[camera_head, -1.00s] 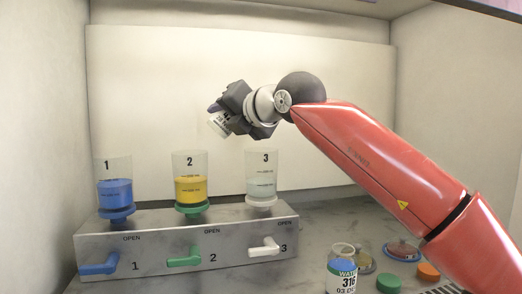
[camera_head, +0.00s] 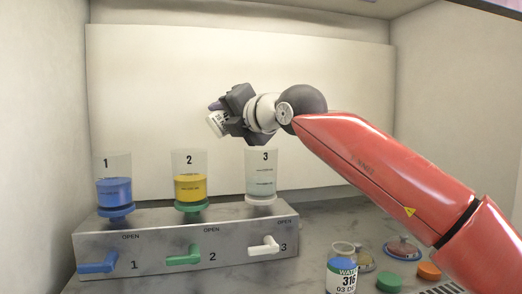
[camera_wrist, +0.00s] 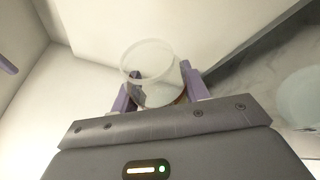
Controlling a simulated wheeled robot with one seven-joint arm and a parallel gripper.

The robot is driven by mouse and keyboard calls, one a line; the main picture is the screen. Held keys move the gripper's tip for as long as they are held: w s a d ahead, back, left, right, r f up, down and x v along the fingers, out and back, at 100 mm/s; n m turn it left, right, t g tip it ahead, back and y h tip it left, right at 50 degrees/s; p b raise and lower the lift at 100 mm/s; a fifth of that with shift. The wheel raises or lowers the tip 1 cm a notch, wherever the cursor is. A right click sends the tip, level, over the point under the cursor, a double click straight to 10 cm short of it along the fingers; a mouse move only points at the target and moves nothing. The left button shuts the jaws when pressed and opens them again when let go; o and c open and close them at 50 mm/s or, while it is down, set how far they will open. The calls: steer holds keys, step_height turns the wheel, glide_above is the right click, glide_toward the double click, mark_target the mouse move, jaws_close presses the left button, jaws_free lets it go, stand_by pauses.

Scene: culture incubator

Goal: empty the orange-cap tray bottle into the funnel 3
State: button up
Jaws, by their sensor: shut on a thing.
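My gripper (camera_head: 222,112) is shut on a small clear bottle with a white label (camera_head: 217,124). It holds the bottle tilted in the air, above the row of funnels and between funnel 2 and funnel 3. In the wrist view the bottle's open round mouth (camera_wrist: 148,58) shows between the purple fingers (camera_wrist: 155,92), with no cap on it. Funnel 3 (camera_head: 261,176) is a clear cylinder on a white base, below and right of the bottle. An orange cap (camera_head: 429,271) lies on the floor at the right.
Funnel 1 (camera_head: 114,190) holds blue liquid and funnel 2 (camera_head: 190,186) yellow. They stand on a grey valve block (camera_head: 225,222) with coloured handles. An open WATER bottle (camera_head: 342,272), a green cap (camera_head: 390,282) and dishes (camera_head: 402,249) are at front right.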

steer(key=shift+r+m+t+y+b, duration=0.45)
steer(key=shift+r+m+b, duration=0.3)
steer(key=shift+m+b, duration=0.65)
stand_by(0.6)
steer(key=shift+w+d+f+m+t+b, duration=0.1)
steer(key=shift+d+f+m+t+b, duration=0.35)
steer(key=shift+m+b, duration=0.65)
steer(key=shift+d+r+m+t+b, duration=0.15)
steer(key=shift+r+m+t+b, duration=0.25)
steer(key=shift+r+m+b, duration=0.45)
stand_by(0.4)
steer(key=shift+w+d+r+m+t+b, duration=0.15)
steer(key=shift+m+t+b, duration=0.1)
steer(key=shift+m+b, duration=0.3)
steer(key=shift+s+d+r+m+t+b, duration=0.1)
steer(key=shift+m+t+b, duration=0.25)
steer(key=shift+m, duration=0.25)
steer(key=shift+w+d+r+m+t+b, duration=0.1)
steer(key=shift+d+r+m+t+b, duration=0.1)
steer(key=shift+m+b, duration=0.35)
stand_by(0.5)
stand_by(0.8)
